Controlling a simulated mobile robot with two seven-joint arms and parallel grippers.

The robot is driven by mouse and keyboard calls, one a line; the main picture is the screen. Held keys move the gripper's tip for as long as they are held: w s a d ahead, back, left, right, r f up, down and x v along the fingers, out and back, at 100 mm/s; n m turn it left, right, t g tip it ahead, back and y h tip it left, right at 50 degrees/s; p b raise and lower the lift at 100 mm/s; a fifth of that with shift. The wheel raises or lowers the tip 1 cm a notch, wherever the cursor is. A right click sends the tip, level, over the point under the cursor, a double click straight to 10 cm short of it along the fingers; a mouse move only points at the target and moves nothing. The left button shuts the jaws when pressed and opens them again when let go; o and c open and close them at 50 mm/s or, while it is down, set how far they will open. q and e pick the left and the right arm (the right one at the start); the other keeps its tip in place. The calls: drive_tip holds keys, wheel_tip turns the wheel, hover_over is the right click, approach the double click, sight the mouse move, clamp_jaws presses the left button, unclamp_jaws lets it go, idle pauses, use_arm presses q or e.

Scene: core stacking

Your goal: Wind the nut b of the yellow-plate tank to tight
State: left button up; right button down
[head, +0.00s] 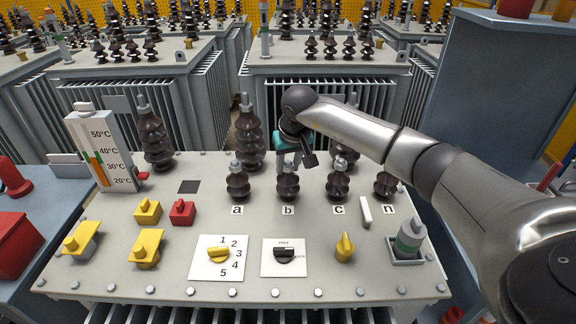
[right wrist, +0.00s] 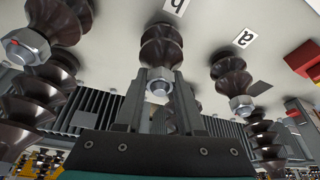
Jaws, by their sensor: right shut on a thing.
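The front tank (head: 210,285) carries a row of short brown bushings marked a, b, c and n, and yellow plates (head: 82,240) at its front left. My right gripper (head: 289,162) comes down from above onto bushing b (head: 288,183). In the right wrist view, the right gripper (right wrist: 159,80) is shut on the grey hex nut b (right wrist: 159,87), with one finger on each side of it. The fingers mostly hide this nut in the head view. Bushing b also shows in the right wrist view (right wrist: 161,50). My left gripper is not in view.
Bushing a (head: 238,183) and bushing c (head: 337,182) stand close on either side. Taller bushings (head: 155,140) rise behind the row. Several knobs, such as a yellow one (head: 219,254), sit in front. A blue-grey cabinet (head: 500,90) is at the right.

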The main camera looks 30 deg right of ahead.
idle(0.4)
drive_tip(key=m, duration=0.2)
drive_tip(key=shift+m+h+p, duration=0.35)
drive_tip(key=shift+m+h, duration=0.05)
drive_tip(key=shift+c, duration=2.2)
unclamp_jaws()
drive_tip(key=p+v, duration=0.1)
drive_tip(key=v, duration=1.4)
drive_tip(key=shift+a+r, duration=0.1)
